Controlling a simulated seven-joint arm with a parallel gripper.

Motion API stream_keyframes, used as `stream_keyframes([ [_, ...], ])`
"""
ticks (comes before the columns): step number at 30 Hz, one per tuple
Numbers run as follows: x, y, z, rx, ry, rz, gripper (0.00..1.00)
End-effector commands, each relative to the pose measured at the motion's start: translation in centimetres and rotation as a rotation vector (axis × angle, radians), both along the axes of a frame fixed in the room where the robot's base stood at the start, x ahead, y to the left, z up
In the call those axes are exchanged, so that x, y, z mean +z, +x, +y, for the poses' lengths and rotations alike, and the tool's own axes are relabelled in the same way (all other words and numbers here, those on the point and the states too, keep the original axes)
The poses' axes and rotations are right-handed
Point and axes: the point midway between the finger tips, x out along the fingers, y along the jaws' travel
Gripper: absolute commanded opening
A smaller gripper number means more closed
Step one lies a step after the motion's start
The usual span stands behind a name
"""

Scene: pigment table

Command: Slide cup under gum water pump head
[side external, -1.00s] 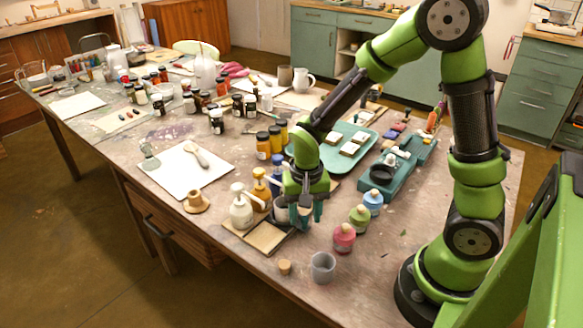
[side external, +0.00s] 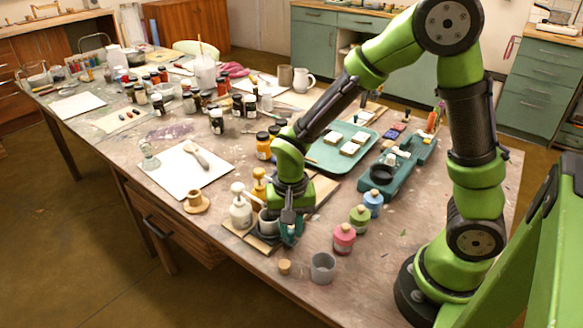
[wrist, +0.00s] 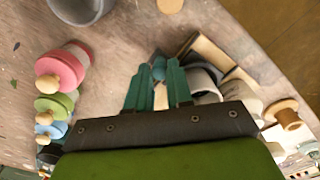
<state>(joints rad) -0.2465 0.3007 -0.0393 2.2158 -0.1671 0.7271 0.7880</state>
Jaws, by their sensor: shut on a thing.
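A small grey-white cup (side external: 268,222) stands upright at the pump bottles, just left of my fingers; it also shows right of the fingers in the wrist view (wrist: 205,82). My gripper (side external: 291,232) points down, its teal fingers (wrist: 159,75) close together at the cup's side. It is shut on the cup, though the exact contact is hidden. A white pump bottle (side external: 241,212) stands left of the cup, an amber pump bottle (side external: 259,188) behind it. I cannot tell which is gum water, or whether the cup is directly under a head.
A wooden board (side external: 261,244) lies under the cup area. A grey beaker (side external: 322,268) and cork (side external: 284,267) stand in front. Pink (side external: 344,238), green (side external: 359,218) and blue (side external: 373,203) bottles stand to the right.

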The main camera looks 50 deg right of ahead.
Motion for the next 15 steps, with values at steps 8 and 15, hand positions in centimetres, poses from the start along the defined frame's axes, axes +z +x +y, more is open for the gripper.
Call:
stream_keyframes([
  [8, 0.1, 0.0, 2.4, -0.001, 0.002, -0.002, 0.0],
  [15, 0.1, 0.0, 2.6, 0.003, 0.006, -0.003, 0.28],
])
